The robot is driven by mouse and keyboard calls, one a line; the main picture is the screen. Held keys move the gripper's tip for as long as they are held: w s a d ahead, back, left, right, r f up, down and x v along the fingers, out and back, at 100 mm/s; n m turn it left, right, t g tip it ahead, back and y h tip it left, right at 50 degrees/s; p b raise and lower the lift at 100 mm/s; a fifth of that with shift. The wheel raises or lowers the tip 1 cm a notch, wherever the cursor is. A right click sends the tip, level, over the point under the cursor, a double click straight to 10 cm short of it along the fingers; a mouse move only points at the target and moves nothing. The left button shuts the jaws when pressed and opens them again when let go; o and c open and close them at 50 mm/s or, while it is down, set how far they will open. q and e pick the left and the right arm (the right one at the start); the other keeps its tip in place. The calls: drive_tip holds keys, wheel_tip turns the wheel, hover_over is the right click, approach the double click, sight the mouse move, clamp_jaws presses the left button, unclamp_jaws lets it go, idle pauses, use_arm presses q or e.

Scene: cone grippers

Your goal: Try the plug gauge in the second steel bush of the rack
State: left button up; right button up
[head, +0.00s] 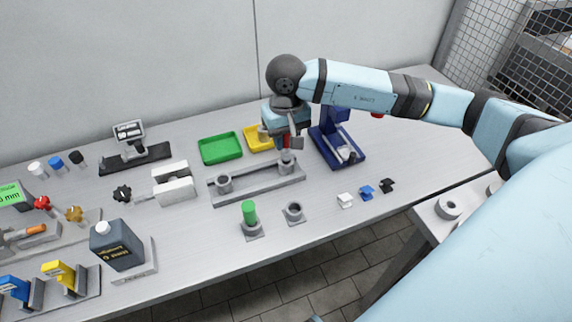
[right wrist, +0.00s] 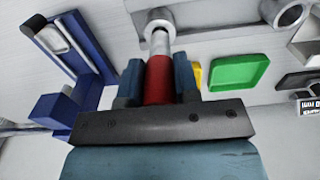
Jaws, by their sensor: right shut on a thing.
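The rack (head: 255,183) is a grey bar with two upright steel bushes. One bush (head: 225,184) stands at its left end; the other bush (head: 287,166) stands at its right end, under my right gripper (head: 288,143). The gripper is shut on the red grip of a plug gauge (right wrist: 158,80), which points down at the right-end bush. In the right wrist view the gauge's steel pin lines up with the mouth of that bush (right wrist: 153,17); I cannot tell how far it is inside. A green-handled gauge (head: 249,212) stands in a holder in front. My left gripper is out of view.
An empty round holder (head: 294,212) stands in front of the rack. Green (head: 221,149) and yellow (head: 256,139) trays lie behind it. A blue stand (head: 338,150) is close on the right. Small clips (head: 367,191) lie front right.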

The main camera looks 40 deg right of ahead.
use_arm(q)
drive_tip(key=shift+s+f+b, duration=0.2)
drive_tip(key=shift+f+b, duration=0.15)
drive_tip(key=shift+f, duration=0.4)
use_arm(e)
drive_tip(key=shift+f, duration=0.1)
use_arm(q)
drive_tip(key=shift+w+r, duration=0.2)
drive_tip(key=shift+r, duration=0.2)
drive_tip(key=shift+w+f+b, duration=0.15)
drive_tip(key=shift+b, duration=0.55)
idle(0.4)
